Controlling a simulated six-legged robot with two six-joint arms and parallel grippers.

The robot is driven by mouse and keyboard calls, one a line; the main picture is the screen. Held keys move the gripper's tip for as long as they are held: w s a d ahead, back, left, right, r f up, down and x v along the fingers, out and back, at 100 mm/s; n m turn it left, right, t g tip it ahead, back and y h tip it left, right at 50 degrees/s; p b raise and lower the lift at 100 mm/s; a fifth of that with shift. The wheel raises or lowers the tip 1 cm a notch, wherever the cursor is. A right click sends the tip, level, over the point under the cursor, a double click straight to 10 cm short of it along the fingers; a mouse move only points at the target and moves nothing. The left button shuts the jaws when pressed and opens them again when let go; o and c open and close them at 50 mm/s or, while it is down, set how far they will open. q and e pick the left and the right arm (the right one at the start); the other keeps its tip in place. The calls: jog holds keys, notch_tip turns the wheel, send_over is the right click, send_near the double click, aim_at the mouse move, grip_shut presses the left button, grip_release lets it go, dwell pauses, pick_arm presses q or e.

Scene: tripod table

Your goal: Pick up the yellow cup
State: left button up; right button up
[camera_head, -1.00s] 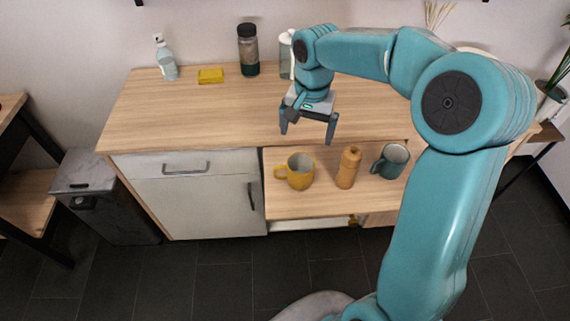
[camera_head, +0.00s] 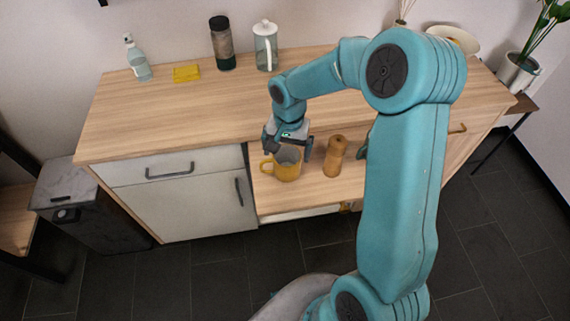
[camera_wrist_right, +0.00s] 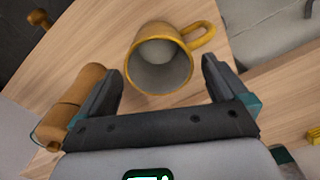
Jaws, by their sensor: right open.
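The yellow cup (camera_head: 287,168) stands upright on the lower wooden shelf, its handle toward the left in the head view. In the right wrist view the cup (camera_wrist_right: 158,58) shows its grey inside, with the handle at the upper right. My right gripper (camera_head: 288,150) is open and empty, over the cup's back side in the head view. In the right wrist view its fingers (camera_wrist_right: 162,78) are spread to either side of the cup's near rim, apart from it. My left gripper is not in view.
A wooden pepper mill (camera_head: 334,157) stands right of the cup. A dark green mug (camera_head: 364,147) is mostly hidden behind my right arm. The wooden counter (camera_head: 180,115) behind holds a soap bottle (camera_head: 137,58), yellow sponge (camera_head: 187,73), dark jar (camera_head: 222,43) and glass pitcher (camera_head: 265,46).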

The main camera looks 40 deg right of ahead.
aim_at(287, 159)
notch_tip(287, 159, down, 4)
jog(key=shift+f+p, duration=0.2)
jog(key=shift+p, duration=0.1)
jog(key=c, duration=1.2)
jog(key=shift+r, duration=0.15)
